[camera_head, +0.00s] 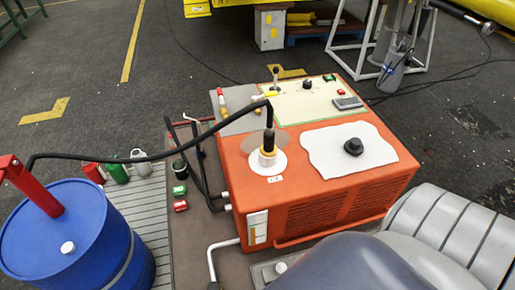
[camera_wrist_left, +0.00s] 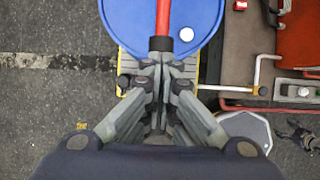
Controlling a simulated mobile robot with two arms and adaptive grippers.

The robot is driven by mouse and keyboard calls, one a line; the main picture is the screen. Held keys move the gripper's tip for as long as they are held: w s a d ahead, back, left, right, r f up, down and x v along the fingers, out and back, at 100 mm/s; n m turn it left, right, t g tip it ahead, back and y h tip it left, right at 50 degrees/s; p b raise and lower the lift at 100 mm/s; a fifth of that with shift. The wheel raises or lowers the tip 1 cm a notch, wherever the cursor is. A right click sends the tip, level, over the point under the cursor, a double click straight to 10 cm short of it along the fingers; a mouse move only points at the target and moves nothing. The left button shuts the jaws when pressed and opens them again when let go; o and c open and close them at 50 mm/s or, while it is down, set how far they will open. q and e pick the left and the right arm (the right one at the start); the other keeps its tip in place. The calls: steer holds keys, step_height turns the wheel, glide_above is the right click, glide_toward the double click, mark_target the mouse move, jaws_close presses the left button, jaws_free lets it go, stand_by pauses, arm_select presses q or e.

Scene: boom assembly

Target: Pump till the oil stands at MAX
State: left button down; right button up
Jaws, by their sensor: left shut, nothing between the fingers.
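A blue oil drum (camera_head: 75,235) stands at the left in the head view with a red hand pump (camera_head: 35,188) in its top. A black hose (camera_head: 150,157) runs from the pump to the filler neck (camera_head: 268,150) on the orange power unit (camera_head: 290,200). A pale gauge plate (camera_head: 257,228) with a yellowish strip is on the unit's near face; its marks and oil level are too small to read. In the left wrist view, my left gripper (camera_wrist_left: 160,58) is shut and empty, close to a red bar of the pump (camera_wrist_left: 163,18) above the drum (camera_wrist_left: 125,22). My right gripper is not in view.
Green and red containers (camera_head: 117,173) and a pale jug (camera_head: 140,162) stand behind the drum. Pipes (camera_head: 200,165) run beside the unit. A white-framed stand (camera_head: 430,45) and a yellow machine are at the back. The floor beyond the drum is open.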

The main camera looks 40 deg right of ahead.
arm_select(q)
step_height(320, 180, up, 14)
steer(key=p, duration=0.8)
steer(key=shift+p, duration=0.35)
step_height(320, 180, down, 20)
steer(key=b, duration=1.4)
steer(key=shift+r, duration=0.2)
step_height(320, 180, up, 20)
steer(key=p, duration=1.3)
steer(key=shift+f+p, duration=0.25)
steer(key=shift+p, duration=0.05)
steer(key=shift+a+f, duration=0.1)
